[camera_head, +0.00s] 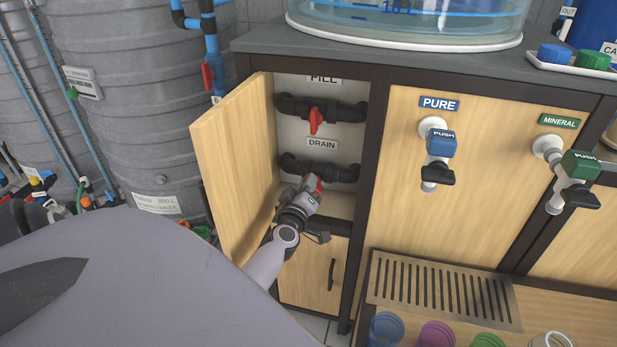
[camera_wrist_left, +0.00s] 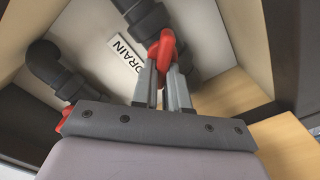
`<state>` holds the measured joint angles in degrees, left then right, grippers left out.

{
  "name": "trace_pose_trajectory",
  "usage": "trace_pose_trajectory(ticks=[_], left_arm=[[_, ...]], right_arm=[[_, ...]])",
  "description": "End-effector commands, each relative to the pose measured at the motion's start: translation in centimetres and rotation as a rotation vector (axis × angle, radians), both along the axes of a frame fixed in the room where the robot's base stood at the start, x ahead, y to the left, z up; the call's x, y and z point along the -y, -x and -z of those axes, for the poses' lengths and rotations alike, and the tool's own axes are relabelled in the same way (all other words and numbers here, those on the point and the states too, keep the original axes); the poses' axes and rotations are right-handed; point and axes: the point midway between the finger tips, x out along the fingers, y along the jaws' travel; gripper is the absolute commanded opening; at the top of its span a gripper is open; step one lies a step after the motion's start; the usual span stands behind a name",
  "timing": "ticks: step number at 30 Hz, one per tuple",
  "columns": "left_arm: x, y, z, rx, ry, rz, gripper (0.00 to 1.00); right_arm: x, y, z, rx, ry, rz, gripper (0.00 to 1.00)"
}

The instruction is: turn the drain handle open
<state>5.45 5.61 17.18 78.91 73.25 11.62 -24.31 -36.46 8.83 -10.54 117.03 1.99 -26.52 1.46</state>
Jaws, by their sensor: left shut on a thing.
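The red drain handle (camera_head: 314,184) sits on the lower black pipe (camera_head: 341,172) inside the open cabinet, under the DRAIN label (camera_head: 321,144). My left gripper (camera_head: 309,185) reaches into the cabinet and is shut on the handle. In the left wrist view the red handle (camera_wrist_left: 167,50) stands between the two grey fingers (camera_wrist_left: 164,75), and the DRAIN label (camera_wrist_left: 128,54) is beside it. The fingers partly hide the handle, so its exact angle is hard to tell. My right gripper is not in view.
The wooden cabinet door (camera_head: 237,165) stands open to the left of my arm. Above is the fill pipe with its red handle (camera_head: 316,120) hanging down. PURE (camera_head: 439,142) and MINERAL (camera_head: 581,165) taps are on panels to the right, over a slatted drip tray (camera_head: 440,318) and several cups.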

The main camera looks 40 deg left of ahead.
Motion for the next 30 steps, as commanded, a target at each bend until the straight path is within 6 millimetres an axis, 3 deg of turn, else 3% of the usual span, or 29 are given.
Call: trace_pose_trajectory(ticks=[18,30], left_arm=[[-0.5,0.0,0.4,0.28,0.49,0.001,0.0],[-0.6,0.0,0.5,0.383,0.673,0.001,0.0]], right_arm=[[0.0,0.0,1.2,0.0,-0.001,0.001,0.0],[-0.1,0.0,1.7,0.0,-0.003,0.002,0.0]])
